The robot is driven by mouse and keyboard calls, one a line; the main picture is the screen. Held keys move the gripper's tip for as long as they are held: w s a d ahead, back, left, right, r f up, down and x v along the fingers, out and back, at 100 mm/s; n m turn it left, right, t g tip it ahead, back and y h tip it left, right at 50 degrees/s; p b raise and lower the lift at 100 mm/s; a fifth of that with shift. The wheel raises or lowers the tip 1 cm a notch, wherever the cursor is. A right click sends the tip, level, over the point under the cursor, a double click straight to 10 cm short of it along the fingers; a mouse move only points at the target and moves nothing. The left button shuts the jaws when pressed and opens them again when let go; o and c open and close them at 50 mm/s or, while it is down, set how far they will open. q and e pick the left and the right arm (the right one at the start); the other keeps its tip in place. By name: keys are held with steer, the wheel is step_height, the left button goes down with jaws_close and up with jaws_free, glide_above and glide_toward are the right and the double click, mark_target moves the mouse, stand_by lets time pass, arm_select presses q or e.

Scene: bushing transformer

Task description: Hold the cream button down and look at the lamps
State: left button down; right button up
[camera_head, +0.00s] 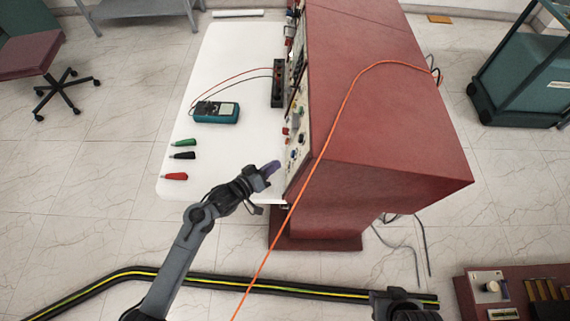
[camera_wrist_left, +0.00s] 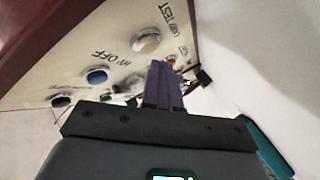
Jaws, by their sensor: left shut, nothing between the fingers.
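A pale, cream-looking round button (camera_wrist_left: 146,40) sits on the light control panel (camera_wrist_left: 120,62) in the left wrist view, with lettering beside it that seems to read TEST. My left gripper (camera_wrist_left: 158,66) is shut and empty, its purple fingers just below this button in the picture. I cannot tell whether they touch it. In the head view the left gripper (camera_head: 274,167) is beside the lower end of the panel (camera_head: 297,135) on the red cabinet (camera_head: 380,120). Small coloured parts on the panel are too small to tell lit lamps.
A blue button (camera_wrist_left: 96,76) and a dark knob (camera_wrist_left: 60,100) are nearby on the panel. The white table (camera_head: 235,145) holds a teal meter (camera_head: 216,112), a dark terminal block (camera_head: 278,85) and green, black and red clips. An orange cable (camera_head: 345,105) crosses the cabinet.

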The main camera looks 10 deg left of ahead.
arm_select(q)
steer(key=shift+a, duration=0.15)
steer(key=shift+s+a+r+p, duration=0.2)
steer(key=shift+a+p, duration=0.25)
steer(key=shift+a, duration=0.15)
steer(key=shift+s+a+r+p, duration=0.1)
steer(key=shift+a+r+p, duration=0.1)
steer(key=shift+a+p, duration=0.3)
steer(key=shift+s+a+r+p, duration=0.1)
steer(key=shift+a+p, duration=0.15)
steer(key=shift+a, duration=0.4)
steer(key=shift+s+a+r+p, duration=0.1)
steer(key=shift+a+p, duration=0.15)
steer(key=shift+a, duration=0.35)
steer(key=shift+s, duration=0.1)
